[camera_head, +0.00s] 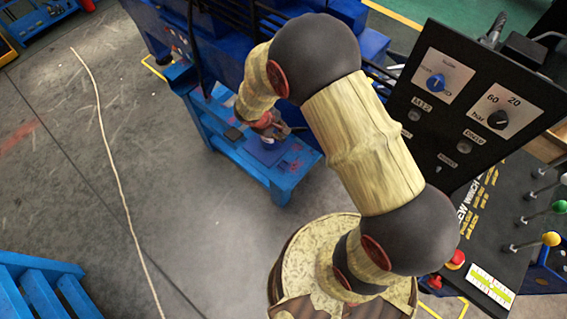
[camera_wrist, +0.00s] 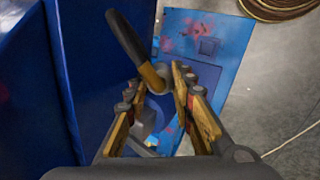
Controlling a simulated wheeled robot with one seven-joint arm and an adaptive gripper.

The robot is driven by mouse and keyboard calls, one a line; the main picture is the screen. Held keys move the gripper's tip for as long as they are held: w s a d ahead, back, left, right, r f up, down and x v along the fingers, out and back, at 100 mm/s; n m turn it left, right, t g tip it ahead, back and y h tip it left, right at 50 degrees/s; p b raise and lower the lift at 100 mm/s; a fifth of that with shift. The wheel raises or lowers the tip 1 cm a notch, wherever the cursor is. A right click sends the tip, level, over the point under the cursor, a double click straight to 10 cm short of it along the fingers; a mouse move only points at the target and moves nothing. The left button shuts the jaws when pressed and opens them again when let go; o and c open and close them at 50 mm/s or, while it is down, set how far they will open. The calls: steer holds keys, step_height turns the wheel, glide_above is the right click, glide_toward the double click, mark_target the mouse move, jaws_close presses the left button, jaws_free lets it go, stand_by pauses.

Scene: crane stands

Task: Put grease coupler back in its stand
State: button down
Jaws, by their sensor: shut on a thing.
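My gripper (camera_wrist: 156,84) is shut on the grease coupler (camera_wrist: 128,38), which has a black shaft, a brass-coloured band and a grey end between the fingertips. The coupler is tilted, its black part pointing up and left in the wrist view. In the head view my gripper (camera_head: 268,124) is low over a blue bench (camera_head: 283,183), and the coupler is hard to make out there. A blue square plate (camera_head: 266,152) lies on the bench just below the gripper. A blue rounded part (camera_wrist: 150,118) shows between the fingers; I cannot tell whether it is the stand. The fingers hide the coupler's lower contact.
The blue bench top (camera_wrist: 222,28) has worn red patches and a small square part (camera_wrist: 208,46). A tall blue wall (camera_wrist: 85,70) stands close on the left. A black control panel (camera_head: 465,100) is at the right. The grey floor (camera_head: 130,150) at left is mostly clear.

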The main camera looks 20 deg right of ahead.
steer(key=f+m+p, duration=0.1)
steer(key=s+f+g+y+p, duration=0.1)
steer(key=shift+s+d+f+m+y+p, duration=0.1)
steer(key=shift+s+f+m+y+p, duration=0.05)
steer(key=shift+f+m+y+p, duration=0.2)
steer(key=f+m+y+p, duration=0.1)
steer(key=f, duration=0.2)
steer(key=s+f+m+y+p, duration=0.1)
steer(key=f, duration=0.3)
steer(key=f+m+g+y+p, duration=0.1)
steer(key=f, duration=0.3)
steer(key=shift+s, duration=0.4)
steer(key=shift+m, duration=0.45)
stand_by(0.5)
steer(key=shift+f+b, duration=0.15)
steer(key=shift+b, duration=0.15)
steer(key=shift+f+b, duration=0.95)
steer(key=shift+f, duration=0.15)
steer(key=c, duration=1.6)
jaws_free()
steer(key=shift+o, duration=0.9)
